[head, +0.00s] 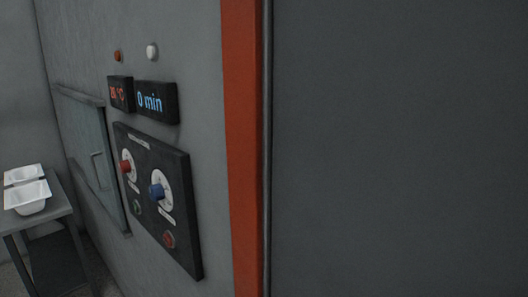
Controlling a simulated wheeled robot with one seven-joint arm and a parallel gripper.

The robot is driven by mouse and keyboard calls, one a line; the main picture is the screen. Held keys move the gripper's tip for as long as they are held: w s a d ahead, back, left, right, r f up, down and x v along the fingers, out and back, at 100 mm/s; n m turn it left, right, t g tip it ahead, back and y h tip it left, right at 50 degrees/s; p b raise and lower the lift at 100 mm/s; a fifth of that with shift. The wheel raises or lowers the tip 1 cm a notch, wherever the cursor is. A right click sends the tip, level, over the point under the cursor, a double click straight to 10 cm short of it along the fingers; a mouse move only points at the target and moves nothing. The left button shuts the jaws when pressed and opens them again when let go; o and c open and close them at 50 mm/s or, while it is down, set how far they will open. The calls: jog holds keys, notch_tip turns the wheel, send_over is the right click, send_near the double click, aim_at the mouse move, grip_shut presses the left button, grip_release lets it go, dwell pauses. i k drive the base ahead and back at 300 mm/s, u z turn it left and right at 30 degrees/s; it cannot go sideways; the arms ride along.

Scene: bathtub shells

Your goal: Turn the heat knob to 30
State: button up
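A dark control panel (181,213) is fixed to the grey wall, seen at a slant. A red knob (126,166) on a white dial sits at its upper left. A blue knob (157,192) on a white dial sits lower and to the right. Above the panel, a temperature display (118,93) shows red digits in °C, which look like 25 or 28. Beside it, a time display (155,102) reads 0 min in blue. The dial marks are too small to read. My gripper is not in view.
A red-orange vertical strip (241,150) and a large dark surface (400,150) fill the right side. A hatch with a handle (98,165) is left of the panel. A table (62,204) at far left bears white tub shells (28,196).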

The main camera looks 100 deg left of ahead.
aim_at(124, 167)
jog(key=k, duration=0.25)
jog(key=z, duration=0.85)
jog(key=i, duration=0.9)
jog(key=u, duration=5.25)
jog(key=i, duration=1)
jog(key=u, duration=0.5)
